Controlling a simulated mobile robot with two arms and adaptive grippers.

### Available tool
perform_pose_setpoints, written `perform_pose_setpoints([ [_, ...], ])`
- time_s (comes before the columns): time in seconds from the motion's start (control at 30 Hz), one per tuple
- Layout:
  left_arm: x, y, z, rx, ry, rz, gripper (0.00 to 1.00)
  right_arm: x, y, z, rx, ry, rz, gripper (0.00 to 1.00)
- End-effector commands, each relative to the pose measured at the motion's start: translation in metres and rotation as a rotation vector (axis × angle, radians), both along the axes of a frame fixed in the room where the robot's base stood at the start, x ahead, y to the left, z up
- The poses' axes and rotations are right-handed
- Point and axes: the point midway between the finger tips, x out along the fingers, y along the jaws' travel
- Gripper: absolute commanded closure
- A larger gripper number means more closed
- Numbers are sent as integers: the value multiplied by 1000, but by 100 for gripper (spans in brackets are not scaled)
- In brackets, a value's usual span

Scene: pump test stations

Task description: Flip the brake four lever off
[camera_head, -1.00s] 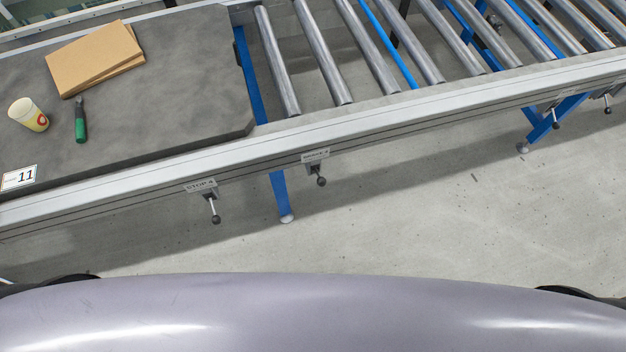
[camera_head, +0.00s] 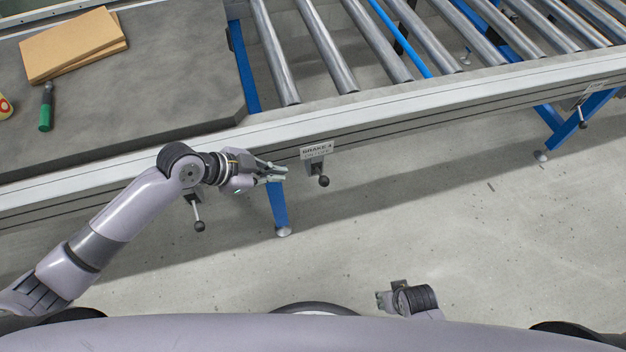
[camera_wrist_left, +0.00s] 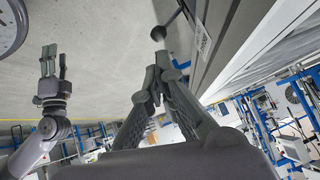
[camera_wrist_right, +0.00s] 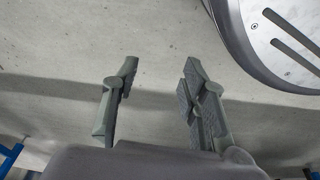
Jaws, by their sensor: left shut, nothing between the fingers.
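The brake four lever (camera_head: 323,181), a short stem with a dark ball, hangs from a bracket on the conveyor's side rail under a label reading BRAKE 4 (camera_head: 317,151). My left gripper (camera_head: 280,173) is shut and empty, just left of the lever and apart from it. In the left wrist view, the shut fingertips (camera_wrist_left: 154,88) point towards a lever (camera_wrist_left: 160,31) beside the rail. My right gripper (camera_head: 380,300) is low over the floor near my body, far from the lever. Its fingers (camera_wrist_right: 158,82) are open and empty in the right wrist view.
A second ball-ended lever (camera_head: 198,220) hangs below my left forearm, its label hidden. Another lever (camera_head: 582,118) is far right. A blue leg (camera_head: 278,208) stands behind my left gripper. The grey worktop (camera_head: 170,75) carries cardboard (camera_head: 70,45) and a green-handled tool (camera_head: 46,108). Floor right of the lever is clear.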

Motion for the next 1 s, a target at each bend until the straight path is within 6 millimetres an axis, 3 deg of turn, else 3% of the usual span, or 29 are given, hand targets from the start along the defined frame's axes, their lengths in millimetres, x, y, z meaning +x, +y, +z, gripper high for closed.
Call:
perform_pose_setpoints([
  [0.17,1,-1,-1,-2,0,3,100,1,0,1,0,-1,0,60],
  [0.37,9,-16,-18,-4,1,4,100,7,1,11,1,-10,-1,60],
  [0.7,36,-60,-70,-4,1,6,100,23,3,59,3,-38,-6,60],
  [1.0,50,-83,-96,-1,-1,5,100,27,2,94,4,-54,-9,60],
])
